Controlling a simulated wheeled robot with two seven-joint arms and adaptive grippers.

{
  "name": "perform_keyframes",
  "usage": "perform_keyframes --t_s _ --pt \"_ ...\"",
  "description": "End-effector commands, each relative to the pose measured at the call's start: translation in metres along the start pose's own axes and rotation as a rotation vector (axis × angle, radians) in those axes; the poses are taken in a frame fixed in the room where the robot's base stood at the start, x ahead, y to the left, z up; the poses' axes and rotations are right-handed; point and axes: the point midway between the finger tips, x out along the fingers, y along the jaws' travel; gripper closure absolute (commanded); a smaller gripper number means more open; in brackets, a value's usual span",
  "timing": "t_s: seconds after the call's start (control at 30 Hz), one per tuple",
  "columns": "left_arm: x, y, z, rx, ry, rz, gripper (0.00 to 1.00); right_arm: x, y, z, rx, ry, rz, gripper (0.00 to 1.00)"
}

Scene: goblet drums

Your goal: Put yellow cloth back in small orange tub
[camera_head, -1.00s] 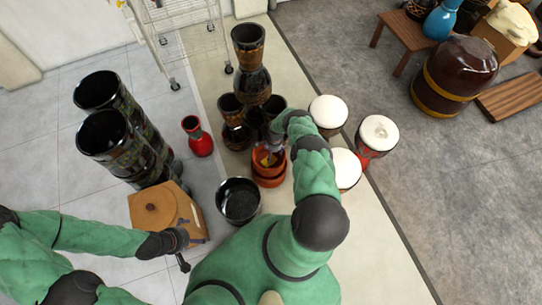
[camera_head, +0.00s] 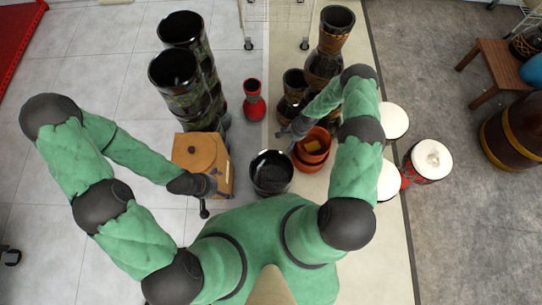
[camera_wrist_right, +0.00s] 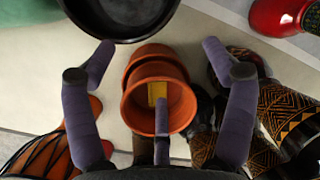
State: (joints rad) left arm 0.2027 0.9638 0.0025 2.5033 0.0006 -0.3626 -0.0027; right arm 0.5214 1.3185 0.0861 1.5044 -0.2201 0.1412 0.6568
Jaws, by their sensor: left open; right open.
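The small yellow cloth (camera_head: 311,146) lies inside an orange tub (camera_head: 323,138). A second orange tub rim (camera_head: 303,164) shows just below and beside it. In the right wrist view the yellow cloth (camera_wrist_right: 157,92) is in the nearest orange tub (camera_wrist_right: 134,108), with other orange rims behind it. My right gripper (camera_head: 288,135) is open and empty, just left of the tub; its purple fingers spread around the tub in the right wrist view, the middle one covering part of its mouth. My left gripper (camera_head: 205,205) is open and empty in front of the wooden box.
A black bowl (camera_head: 271,173) stands left of the tubs. The wooden box (camera_head: 203,155), tall black drums (camera_head: 180,72) and a red goblet drum (camera_head: 254,101) are further left. Patterned goblet drums (camera_head: 326,58) stand behind; white-topped drums (camera_head: 430,159) are at right.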

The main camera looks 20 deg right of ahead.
Motion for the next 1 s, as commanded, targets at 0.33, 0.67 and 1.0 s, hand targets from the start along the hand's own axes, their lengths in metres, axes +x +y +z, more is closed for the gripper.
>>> perform_keyframes --t_s 0.33,0.67,1.0 --pt "0.000 0.000 0.000 0.000 0.000 0.000 0.02 -0.077 -0.013 0.151 -0.420 -0.051 -0.044 0.15" --pt "0.000 0.000 0.000 0.000 0.000 0.000 0.02 -0.146 0.021 0.248 -0.717 -0.063 -0.042 0.15" --pt "0.000 0.000 0.000 0.000 0.000 0.000 0.02 -0.156 0.029 0.261 -0.762 -0.065 -0.039 0.15"
